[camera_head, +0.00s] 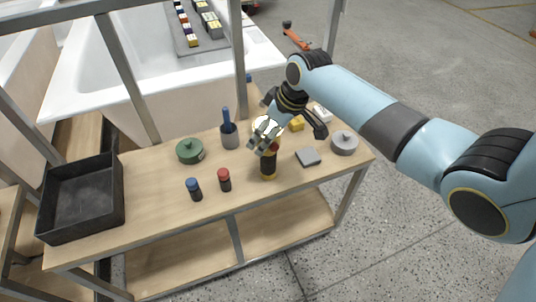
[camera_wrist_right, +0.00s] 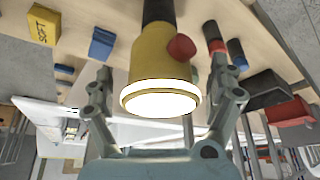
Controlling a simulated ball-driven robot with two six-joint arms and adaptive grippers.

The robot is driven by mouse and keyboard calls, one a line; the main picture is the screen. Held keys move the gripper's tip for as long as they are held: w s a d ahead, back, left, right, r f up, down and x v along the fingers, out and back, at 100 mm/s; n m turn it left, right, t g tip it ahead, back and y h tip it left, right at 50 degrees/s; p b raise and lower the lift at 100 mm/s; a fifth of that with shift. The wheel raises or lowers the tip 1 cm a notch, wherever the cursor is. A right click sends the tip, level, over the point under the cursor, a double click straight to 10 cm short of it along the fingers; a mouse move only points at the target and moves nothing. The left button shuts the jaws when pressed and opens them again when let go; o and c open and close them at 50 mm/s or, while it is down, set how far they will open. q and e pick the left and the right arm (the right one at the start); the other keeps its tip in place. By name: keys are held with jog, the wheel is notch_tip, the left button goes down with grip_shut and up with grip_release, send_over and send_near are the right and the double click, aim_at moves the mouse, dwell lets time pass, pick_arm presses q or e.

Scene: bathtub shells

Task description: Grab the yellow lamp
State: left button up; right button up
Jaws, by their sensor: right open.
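In the right wrist view the lamp (camera_wrist_right: 158,55) shows a yellow head, a lit white face, a red knob and a black handle. My right gripper (camera_wrist_right: 161,78) is open, with one finger on each side of the lamp head. I cannot tell whether the fingers touch it. My left gripper is not in view.
A metal frame post stands behind.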

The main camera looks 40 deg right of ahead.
jog(key=shift+w+a+f, duration=0.1)
jog(key=shift+w+f, duration=0.15)
jog(key=shift+f, duration=0.45)
jog(key=c, duration=1.7)
